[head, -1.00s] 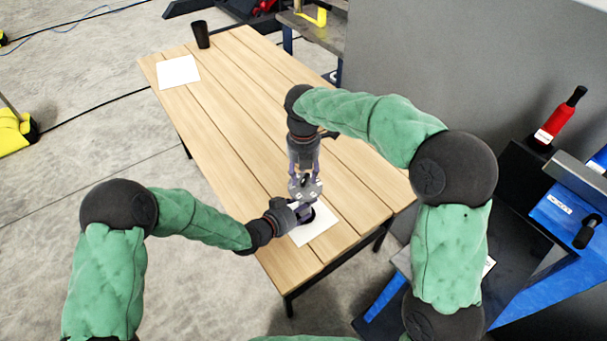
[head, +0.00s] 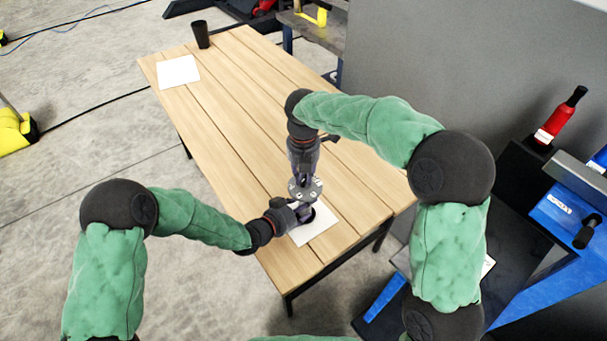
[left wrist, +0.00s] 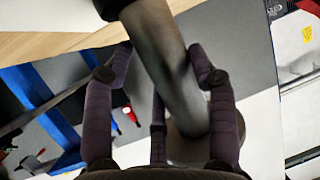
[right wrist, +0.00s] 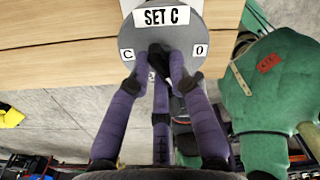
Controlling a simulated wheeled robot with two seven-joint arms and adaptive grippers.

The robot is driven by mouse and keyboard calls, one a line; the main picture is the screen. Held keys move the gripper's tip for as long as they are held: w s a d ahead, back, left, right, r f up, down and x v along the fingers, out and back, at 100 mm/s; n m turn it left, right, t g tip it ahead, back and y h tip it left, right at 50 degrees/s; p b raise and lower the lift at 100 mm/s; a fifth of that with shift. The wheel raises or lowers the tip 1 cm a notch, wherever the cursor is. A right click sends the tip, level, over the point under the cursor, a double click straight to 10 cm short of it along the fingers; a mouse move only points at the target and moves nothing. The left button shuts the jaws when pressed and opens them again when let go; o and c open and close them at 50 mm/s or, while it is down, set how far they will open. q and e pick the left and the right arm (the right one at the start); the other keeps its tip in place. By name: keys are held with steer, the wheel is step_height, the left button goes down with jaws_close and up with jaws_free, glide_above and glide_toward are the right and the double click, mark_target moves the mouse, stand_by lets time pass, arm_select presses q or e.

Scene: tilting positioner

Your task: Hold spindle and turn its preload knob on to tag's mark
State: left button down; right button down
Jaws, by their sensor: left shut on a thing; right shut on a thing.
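The spindle shows in the head view as a grey round dial plate (head: 305,190) on a post above the table. In the left wrist view its grey post (left wrist: 162,50) runs between the fingers of my left gripper (left wrist: 164,62), which is shut around it. My right gripper (head: 304,179) reaches the dial from above. In the right wrist view its fingers are shut on the dark preload knob (right wrist: 159,50) at the dial's centre. The tag (right wrist: 164,17) reads "SET C". A C mark (right wrist: 127,54) is left and an O mark (right wrist: 200,51) right. The knob's pointer cannot be made out.
The spindle stands over a white sheet (head: 322,229) near the table's front end. Another white sheet (head: 178,72) and a black cup (head: 201,34) are at the far end. The wooden table (head: 240,100) between is clear. A blue-framed bench with a red bottle (head: 559,118) stands right.

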arm_select(q)
steer(key=shift+s+f, duration=0.1)
arm_select(e)
steer(key=m, duration=0.7)
steer(key=shift+w+d, duration=0.1)
steer(key=m, duration=0.7)
steer(key=shift+d, duration=0.1)
steer(key=m, duration=0.4)
steer(key=shift+d+m, duration=0.1)
steer(key=shift+m, duration=0.2)
steer(key=m, duration=0.4)
steer(key=shift+d+m, duration=0.1)
steer(key=shift+m, duration=0.3)
steer(key=c, duration=1.1)
jaws_free()
